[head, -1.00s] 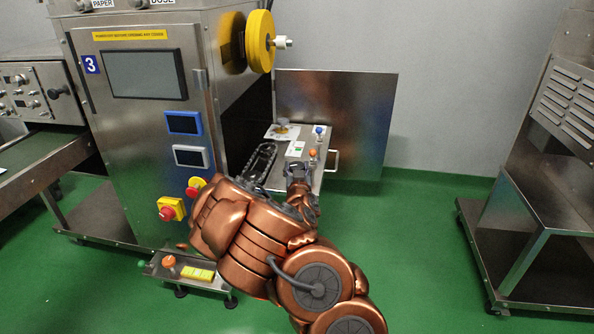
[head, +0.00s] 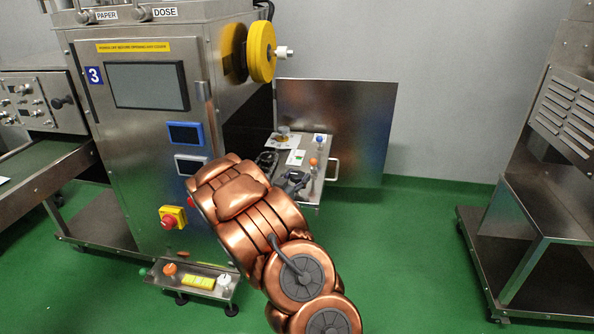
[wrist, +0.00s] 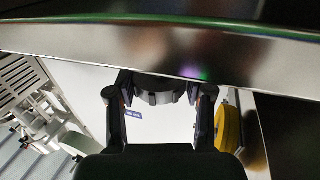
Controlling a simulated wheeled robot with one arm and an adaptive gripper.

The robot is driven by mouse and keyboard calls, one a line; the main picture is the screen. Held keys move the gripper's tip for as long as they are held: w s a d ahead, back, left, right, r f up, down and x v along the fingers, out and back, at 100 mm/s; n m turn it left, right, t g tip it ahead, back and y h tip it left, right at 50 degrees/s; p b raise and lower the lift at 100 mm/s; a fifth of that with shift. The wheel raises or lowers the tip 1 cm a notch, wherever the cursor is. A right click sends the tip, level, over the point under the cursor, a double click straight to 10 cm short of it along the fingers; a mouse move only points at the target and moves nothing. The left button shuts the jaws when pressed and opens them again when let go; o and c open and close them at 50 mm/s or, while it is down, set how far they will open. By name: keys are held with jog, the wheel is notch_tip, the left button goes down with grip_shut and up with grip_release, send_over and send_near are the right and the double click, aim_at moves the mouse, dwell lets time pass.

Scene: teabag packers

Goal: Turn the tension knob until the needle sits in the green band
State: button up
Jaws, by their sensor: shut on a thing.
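My gripper (wrist: 160,100) has its two dark fingers on either side of a dark grey ribbed round knob (wrist: 158,97) in the wrist view, and is shut on it. In the head view my gripper (head: 292,182) is at the near part of the steel shelf (head: 306,193) beside the machine, where it hides the knob. A small white plate with a green mark (head: 297,157) lies just behind the gripper. The needle is too small to make out.
An orange knob (head: 313,162) and a blue knob (head: 319,138) stand on the shelf's right side. A clear-topped piece (head: 283,132) is at the back. A steel door (head: 350,130) stands open behind.

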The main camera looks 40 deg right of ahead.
jog(key=shift+w+r+m+g+h+p, duration=0.1)
jog(key=shift+r+m+g+h+p, duration=0.1)
jog(key=shift+m+g+p, duration=0.9)
jog(key=shift+r+m+g+h+p, duration=0.15)
jog(key=shift+m+g+p, duration=0.25)
jog(key=shift+g+p, duration=1.4)
jog(key=m+p, duration=0.1)
jog(key=p, duration=0.2)
jog(key=shift+f+g, duration=0.15)
jog(key=shift+g, duration=0.15)
jog(key=shift+f+m+g+p, duration=0.2)
jog(key=shift+m+g+p, duration=0.5)
jog(key=shift+g+p, duration=0.3)
jog(key=o, duration=1.2)
jog(key=shift+c, duration=0.2)
jog(key=w+a, duration=0.2)
jog(key=a, duration=0.9)
jog(key=shift+a, duration=0.4)
